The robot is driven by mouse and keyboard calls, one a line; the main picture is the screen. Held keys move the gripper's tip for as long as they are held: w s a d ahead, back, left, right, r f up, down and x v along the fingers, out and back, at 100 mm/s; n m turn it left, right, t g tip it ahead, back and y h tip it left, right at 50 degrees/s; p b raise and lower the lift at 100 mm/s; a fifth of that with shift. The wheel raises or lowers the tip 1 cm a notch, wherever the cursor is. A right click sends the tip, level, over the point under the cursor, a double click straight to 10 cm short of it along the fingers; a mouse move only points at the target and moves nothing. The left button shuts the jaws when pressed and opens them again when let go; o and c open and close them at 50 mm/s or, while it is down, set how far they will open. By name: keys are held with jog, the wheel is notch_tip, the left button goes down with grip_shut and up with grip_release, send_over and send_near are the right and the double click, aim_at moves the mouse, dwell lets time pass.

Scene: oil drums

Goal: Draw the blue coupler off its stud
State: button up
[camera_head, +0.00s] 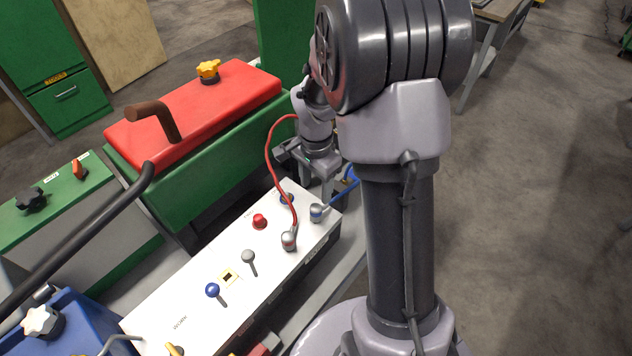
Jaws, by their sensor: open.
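The blue coupler (316,212) is a small silver-grey fitting with a blue hose running up and right from it. It sits near the far right end of the white panel (190,275); the stud under it is hidden. My gripper (318,190) is open, pointing down just above and behind the coupler. Its fingers are small and partly hidden here, so I cannot tell whether they touch anything. The blue hose passes close to my gripper's right side and goes behind my arm.
A red hose (269,150) arches left of my gripper to a second silver coupler (289,240). A red button (259,221), a grey lever (248,256) and a blue-knobbed lever (212,290) stand on the panel. A red-lidded green box (200,115) stands behind; open floor lies right.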

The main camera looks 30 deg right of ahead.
aim_at(316, 206)
notch_tip(316, 206, down, 10)
jog(key=b, duration=0.7)
jog(key=shift+f+b, duration=0.1)
jog(key=shift+b, duration=0.25)
grip_shut()
